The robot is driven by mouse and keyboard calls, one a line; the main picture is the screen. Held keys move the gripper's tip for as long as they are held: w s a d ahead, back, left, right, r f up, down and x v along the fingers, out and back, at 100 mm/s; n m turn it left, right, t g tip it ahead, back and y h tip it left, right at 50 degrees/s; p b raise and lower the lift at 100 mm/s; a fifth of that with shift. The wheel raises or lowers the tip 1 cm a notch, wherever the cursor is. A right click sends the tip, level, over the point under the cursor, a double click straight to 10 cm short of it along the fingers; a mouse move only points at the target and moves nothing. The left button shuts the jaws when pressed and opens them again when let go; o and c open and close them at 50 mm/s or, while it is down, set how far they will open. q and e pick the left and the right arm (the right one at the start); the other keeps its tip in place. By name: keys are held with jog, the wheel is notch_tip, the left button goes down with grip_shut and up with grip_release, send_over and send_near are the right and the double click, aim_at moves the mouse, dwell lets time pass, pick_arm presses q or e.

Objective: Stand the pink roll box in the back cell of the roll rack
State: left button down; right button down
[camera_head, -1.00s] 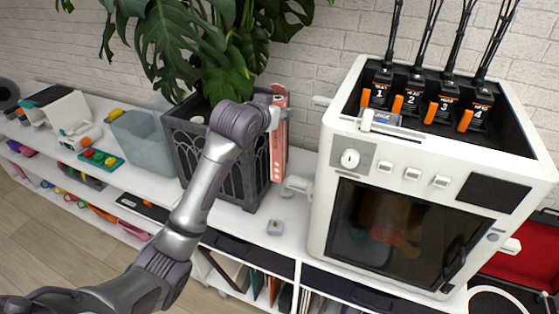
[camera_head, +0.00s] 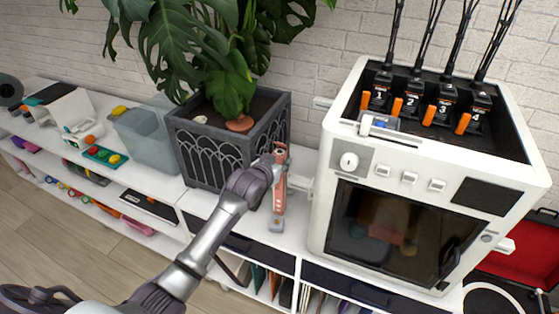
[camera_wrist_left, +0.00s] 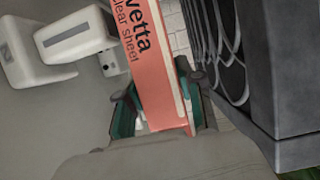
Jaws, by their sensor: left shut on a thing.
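The pink roll box (camera_head: 279,190) is a tall, slim carton. It stands nearly upright in the head view, in front of the planter's right corner and left of the white machine. My left gripper (camera_head: 272,162) is shut on it near its upper part. In the left wrist view the pink box (camera_wrist_left: 150,60) shows dark lettering and sits between the green-edged fingers of my left gripper (camera_wrist_left: 156,105). I cannot tell whether its bottom touches the shelf top. I cannot make out the roll rack in these views. My right gripper is not in view.
A dark planter (camera_head: 205,155) with a large plant stands left of the box. A white machine (camera_head: 325,180) stands to the right. A translucent bin (camera_head: 145,145) stands farther left.

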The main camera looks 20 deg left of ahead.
pick_arm(q)
jog(key=c, duration=0.7)
grip_release()
jog(key=shift+f, duration=0.1)
jog(key=shift+s, duration=0.1)
jog(key=b+v, duration=0.1)
jog(key=v, duration=1.1)
jog(key=shift+r+b, duration=0.2)
jog(key=shift+b, duration=0.15)
